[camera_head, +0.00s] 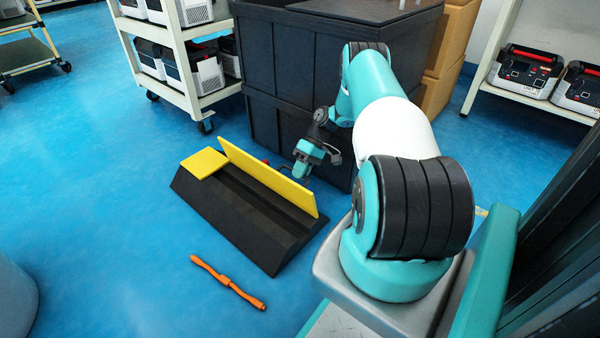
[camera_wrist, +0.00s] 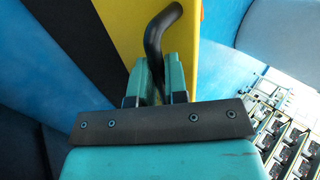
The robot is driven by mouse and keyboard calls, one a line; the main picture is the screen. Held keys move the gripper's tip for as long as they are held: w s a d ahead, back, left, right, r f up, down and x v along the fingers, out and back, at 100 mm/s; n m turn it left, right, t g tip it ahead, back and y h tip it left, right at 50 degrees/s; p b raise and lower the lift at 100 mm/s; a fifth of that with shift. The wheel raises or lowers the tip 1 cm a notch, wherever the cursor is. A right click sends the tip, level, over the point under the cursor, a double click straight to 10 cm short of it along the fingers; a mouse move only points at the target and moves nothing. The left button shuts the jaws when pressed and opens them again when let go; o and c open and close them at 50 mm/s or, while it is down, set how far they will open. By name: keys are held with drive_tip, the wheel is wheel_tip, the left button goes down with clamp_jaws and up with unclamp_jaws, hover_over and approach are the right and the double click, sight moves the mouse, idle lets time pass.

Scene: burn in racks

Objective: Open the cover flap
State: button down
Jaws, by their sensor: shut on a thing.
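The cover flap (camera_head: 268,178) is a long yellow panel. It stands up, steeply tilted, along the far edge of a black floor cable ramp (camera_head: 232,205), and the dark channel in front of it is exposed. My gripper (camera_head: 299,172) is on the far side of the flap, near its middle. In the wrist view my teal fingers (camera_wrist: 157,80) are shut on a black curved handle (camera_wrist: 155,38), seen against the yellow flap (camera_wrist: 125,25).
A shorter yellow cover (camera_head: 204,163) lies flat at the ramp's left end. An orange strap-like tool (camera_head: 228,282) lies on the blue floor in front. Black crates (camera_head: 300,75) stand close behind my gripper. A white cart (camera_head: 180,50) stands behind left.

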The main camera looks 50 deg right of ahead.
drive_tip(key=shift+s+a+f, duration=0.1)
drive_tip(key=shift+s+f, duration=0.05)
drive_tip(key=shift+f, duration=0.2)
drive_tip(key=c, duration=1.1)
unclamp_jaws()
drive_tip(key=shift+c, duration=0.2)
drive_tip(key=shift+r, duration=0.1)
drive_tip(key=shift+r, duration=0.1)
wheel_tip(320, 180, up, 20)
drive_tip(key=p, duration=1)
